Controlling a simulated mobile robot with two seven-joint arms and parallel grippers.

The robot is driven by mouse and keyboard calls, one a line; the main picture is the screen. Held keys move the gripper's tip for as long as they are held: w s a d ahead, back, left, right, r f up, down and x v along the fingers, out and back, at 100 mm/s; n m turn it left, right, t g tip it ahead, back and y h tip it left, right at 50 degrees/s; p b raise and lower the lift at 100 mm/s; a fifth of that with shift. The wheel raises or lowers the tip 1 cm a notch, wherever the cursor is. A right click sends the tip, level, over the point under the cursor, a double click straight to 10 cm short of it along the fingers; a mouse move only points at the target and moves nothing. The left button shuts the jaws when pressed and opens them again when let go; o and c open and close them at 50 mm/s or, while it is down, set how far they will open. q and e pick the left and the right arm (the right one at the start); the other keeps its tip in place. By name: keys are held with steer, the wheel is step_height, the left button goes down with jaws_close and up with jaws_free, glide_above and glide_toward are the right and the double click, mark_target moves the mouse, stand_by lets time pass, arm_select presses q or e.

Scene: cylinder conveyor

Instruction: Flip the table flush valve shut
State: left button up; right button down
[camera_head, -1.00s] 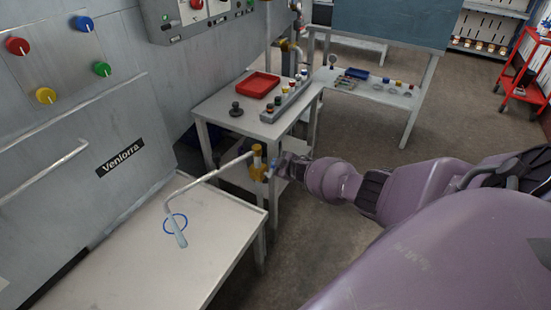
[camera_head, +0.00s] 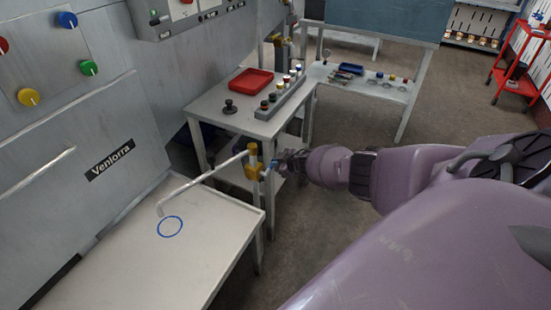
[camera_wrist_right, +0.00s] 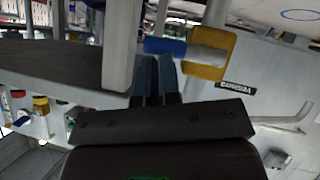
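The flush valve has a yellow body (camera_head: 253,160) on the pipe at the right edge of the near white table (camera_head: 120,275). Its lever has a blue grip (camera_wrist_right: 165,46), which lies sideways across the right wrist view, with the yellow body (camera_wrist_right: 205,55) to its right. My right gripper (camera_head: 281,162) is right beside the valve. In the right wrist view its two fingers (camera_wrist_right: 157,62) are close together, with their tips at the blue grip; contact is not clear. The bent grey spout (camera_head: 205,178) reaches over the table. My left gripper is not in view.
A blue ring (camera_head: 171,227) is marked on the near table below the spout end. A second table behind holds a red tray (camera_head: 250,82), a dark knob (camera_head: 230,106) and a rack of buttons (camera_head: 280,97). A grey panel labelled Venlorra (camera_head: 110,160) stands at the left.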

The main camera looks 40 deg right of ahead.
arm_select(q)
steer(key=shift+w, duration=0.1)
arm_select(e)
steer(key=shift+w+r, duration=0.15)
steer(key=shift+w, duration=0.05)
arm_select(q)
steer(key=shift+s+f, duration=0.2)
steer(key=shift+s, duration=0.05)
arm_select(e)
steer(key=shift+r, duration=0.1)
steer(key=shift+r, duration=0.1)
arm_select(q)
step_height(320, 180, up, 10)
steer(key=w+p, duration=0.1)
steer(key=p, duration=0.8)
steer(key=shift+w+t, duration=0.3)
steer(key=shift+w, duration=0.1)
arm_select(e)
steer(key=s+d+r, duration=0.3)
steer(key=s+r, duration=0.5)
steer(key=shift+s+d+r, duration=0.3)
steer(key=shift+s+r, duration=0.1)
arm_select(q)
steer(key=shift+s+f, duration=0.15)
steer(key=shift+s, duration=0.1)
